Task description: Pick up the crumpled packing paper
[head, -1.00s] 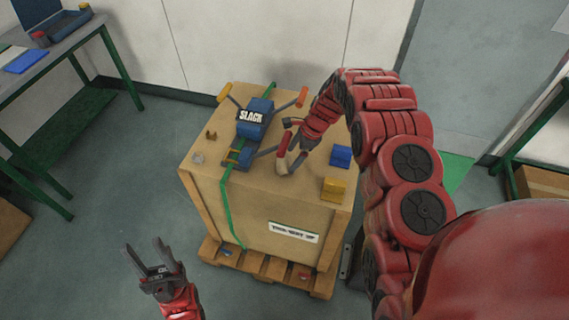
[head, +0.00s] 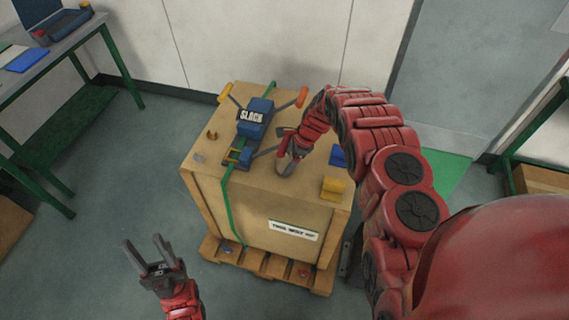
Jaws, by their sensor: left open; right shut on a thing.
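The wooden crate (head: 275,215) stands in the middle of the head view. My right gripper (head: 286,168) is low over its top, right of the blue tensioning device marked SLACK (head: 252,122). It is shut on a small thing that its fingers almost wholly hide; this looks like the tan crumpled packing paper. I cannot tell whether that thing still touches the crate top. My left gripper (head: 148,248) is open and empty, in front and to the left of the crate, with its fingers pointing up in the picture.
A green strap (head: 227,205) runs down the front. A pallet (head: 270,268) is underneath.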

